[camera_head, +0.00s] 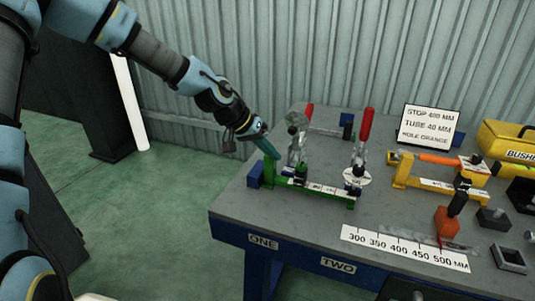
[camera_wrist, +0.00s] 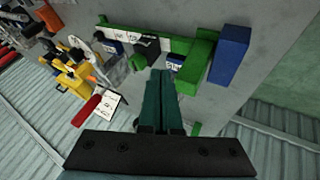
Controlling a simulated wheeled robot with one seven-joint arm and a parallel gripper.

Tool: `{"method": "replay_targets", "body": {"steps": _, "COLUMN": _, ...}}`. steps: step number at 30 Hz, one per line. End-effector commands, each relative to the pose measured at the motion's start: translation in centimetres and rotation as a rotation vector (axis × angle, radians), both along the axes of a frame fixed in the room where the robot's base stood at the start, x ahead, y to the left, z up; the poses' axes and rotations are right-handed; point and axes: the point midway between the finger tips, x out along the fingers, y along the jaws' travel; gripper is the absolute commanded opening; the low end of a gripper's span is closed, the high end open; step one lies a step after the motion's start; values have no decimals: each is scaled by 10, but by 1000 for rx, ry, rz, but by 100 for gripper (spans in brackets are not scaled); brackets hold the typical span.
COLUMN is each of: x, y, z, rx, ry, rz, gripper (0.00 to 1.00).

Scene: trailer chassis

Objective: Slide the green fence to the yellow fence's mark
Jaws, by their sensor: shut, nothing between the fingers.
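The green fence (camera_head: 318,190) lies along the left part of the table, with a white scale strip and an upright green block at its left end. In the wrist view the green fence (camera_wrist: 205,45) runs across the top, with a black piece (camera_wrist: 147,48) on it. My gripper (camera_head: 270,154) is shut and empty, its teal fingers pointing down at the fence's left end; contact cannot be told. The fingertips (camera_wrist: 160,74) lie left of the green end block in the wrist view. The yellow fence (camera_head: 403,170) stands farther right, with an orange tube (camera_head: 439,159) above it.
A blue block (camera_head: 255,175) stands beside the fence's left end. Red-handled clamps (camera_head: 366,125) stand behind it. A sign (camera_head: 430,125) reads stop 400 mm, tube 40 mm, hole orange. A ruler plate (camera_head: 405,248) and an orange block (camera_head: 447,221) are at the front. Bare table lies left of the ruler.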

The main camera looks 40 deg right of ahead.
Motion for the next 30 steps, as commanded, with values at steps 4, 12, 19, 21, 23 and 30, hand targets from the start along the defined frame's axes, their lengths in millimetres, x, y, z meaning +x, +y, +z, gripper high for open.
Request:
{"method": "replay_targets", "body": {"steps": 4, "x": -8, "y": -16, "z": -21, "rx": 4, "ry": 3, "rz": -3, "gripper": 0}}
{"method": "replay_targets", "body": {"steps": 12, "x": -14, "y": -37, "z": -52, "rx": 3, "ry": 4, "rz": 0, "gripper": 0}}
{"method": "replay_targets", "body": {"steps": 19, "x": -15, "y": -42, "z": -60, "rx": 3, "ry": 1, "rz": 1, "gripper": 0}}
{"method": "replay_targets", "body": {"steps": 21, "x": -15, "y": -42, "z": -61, "rx": 3, "ry": 1, "rz": 1, "gripper": 0}}
{"method": "replay_targets", "body": {"steps": 23, "x": -15, "y": -42, "z": -61, "rx": 3, "ry": 1, "rz": 1, "gripper": 0}}
{"method": "replay_targets", "body": {"steps": 30, "x": -23, "y": -48, "z": -62, "rx": 3, "ry": 0, "rz": -2, "gripper": 0}}
